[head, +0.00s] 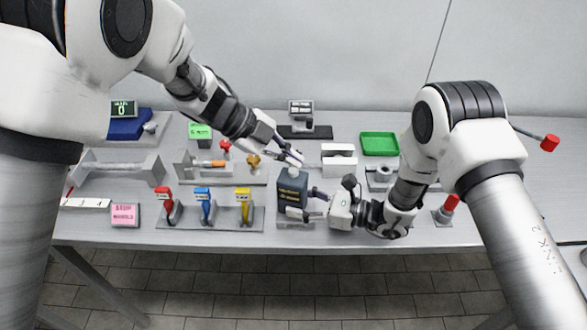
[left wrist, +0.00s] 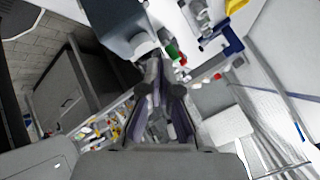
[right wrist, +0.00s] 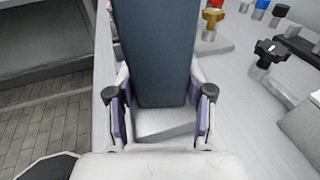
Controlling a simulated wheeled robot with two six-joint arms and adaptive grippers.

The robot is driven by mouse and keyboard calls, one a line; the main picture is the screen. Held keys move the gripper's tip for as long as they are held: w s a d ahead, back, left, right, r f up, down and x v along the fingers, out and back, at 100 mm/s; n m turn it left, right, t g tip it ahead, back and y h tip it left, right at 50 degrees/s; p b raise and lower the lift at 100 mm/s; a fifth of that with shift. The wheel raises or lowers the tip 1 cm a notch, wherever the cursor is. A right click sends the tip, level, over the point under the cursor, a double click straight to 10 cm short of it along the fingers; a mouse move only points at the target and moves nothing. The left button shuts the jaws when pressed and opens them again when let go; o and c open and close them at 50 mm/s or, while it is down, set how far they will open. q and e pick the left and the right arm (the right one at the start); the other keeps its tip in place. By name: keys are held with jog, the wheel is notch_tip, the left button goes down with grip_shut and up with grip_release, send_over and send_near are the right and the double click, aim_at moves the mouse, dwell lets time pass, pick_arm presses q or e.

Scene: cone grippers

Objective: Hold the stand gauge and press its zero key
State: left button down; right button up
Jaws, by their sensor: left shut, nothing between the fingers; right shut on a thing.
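The stand gauge (head: 291,191) is a dark blue upright box near the table's front middle, with small yellow marks on its front and a pale round key (head: 293,172) on top. My right gripper (head: 311,203) is shut on its body from the right. In the right wrist view the gauge (right wrist: 155,50) stands between the two fingers. My left gripper (head: 298,158) is shut and empty just above the gauge's top. In the left wrist view its fingertips (left wrist: 152,64) are close to the pale key (left wrist: 143,44); I cannot tell whether they touch it.
Red, blue and yellow handled tools (head: 204,207) stand on a grey base left of the gauge, beside a pink note block (head: 125,214). A white block (head: 339,158) and green tray (head: 379,144) lie behind to the right. A brass knob (head: 253,160) is behind left.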

aim_at(291, 171)
pick_arm(q)
jog(key=shift+f, duration=0.15)
dwell(0.3)
jog(key=shift+f, duration=0.3)
jog(key=shift+f, duration=0.4)
dwell(0.6)
jog(key=shift+r, duration=0.85)
jog(key=shift+r, duration=0.1)
jog(key=shift+r, duration=2.4)
